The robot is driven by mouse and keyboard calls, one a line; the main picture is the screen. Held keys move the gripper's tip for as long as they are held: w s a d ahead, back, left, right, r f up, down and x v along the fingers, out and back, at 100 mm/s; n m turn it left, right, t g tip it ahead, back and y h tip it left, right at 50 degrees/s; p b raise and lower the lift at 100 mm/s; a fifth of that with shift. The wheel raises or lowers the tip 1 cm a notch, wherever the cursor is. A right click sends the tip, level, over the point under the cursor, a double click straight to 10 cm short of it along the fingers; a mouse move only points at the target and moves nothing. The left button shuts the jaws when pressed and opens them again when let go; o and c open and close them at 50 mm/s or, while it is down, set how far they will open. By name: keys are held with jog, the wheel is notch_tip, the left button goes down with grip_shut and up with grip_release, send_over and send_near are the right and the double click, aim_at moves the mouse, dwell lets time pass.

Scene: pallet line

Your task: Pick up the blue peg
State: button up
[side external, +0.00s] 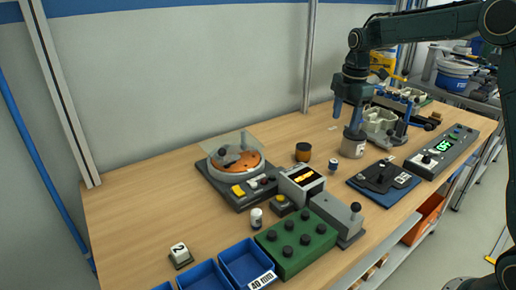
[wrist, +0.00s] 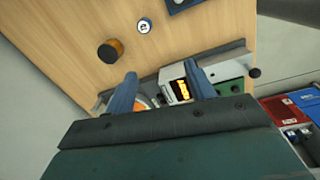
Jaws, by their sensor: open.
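My gripper (side external: 347,116) hangs from the arm at the back right of the bench in the side view. Its two blue-grey fingers are spread apart, with nothing visible between them. They also show in the wrist view (wrist: 163,88), with the bench objects beyond and below.
A brown round pot (side external: 303,152) and a small white-and-dark cylinder (side external: 333,166) stand mid-bench. A turntable (side external: 240,165) with a clear cover, a display box (side external: 302,181), a green knob block (side external: 297,240), a dark lever plate (side external: 383,180) and blue bins (side external: 246,262) surround them.

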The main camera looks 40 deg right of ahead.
aim_at(335, 161)
jog(key=w+d+f+n, duration=0.1)
jog(key=f, duration=0.3)
jog(key=w+d+f+n, duration=0.1)
jog(key=f, duration=0.4)
jog(key=w+d+f+n, duration=0.1)
jog(key=d+f, duration=0.1)
jog(key=f, duration=0.3)
jog(key=shift+w+g, duration=0.4)
jog(key=shift+f, duration=0.25)
jog(key=shift+w+d+f, duration=0.1)
jog(key=shift+d+f, duration=0.05)
jog(key=shift+f, duration=2.4)
jog(key=c, duration=1)
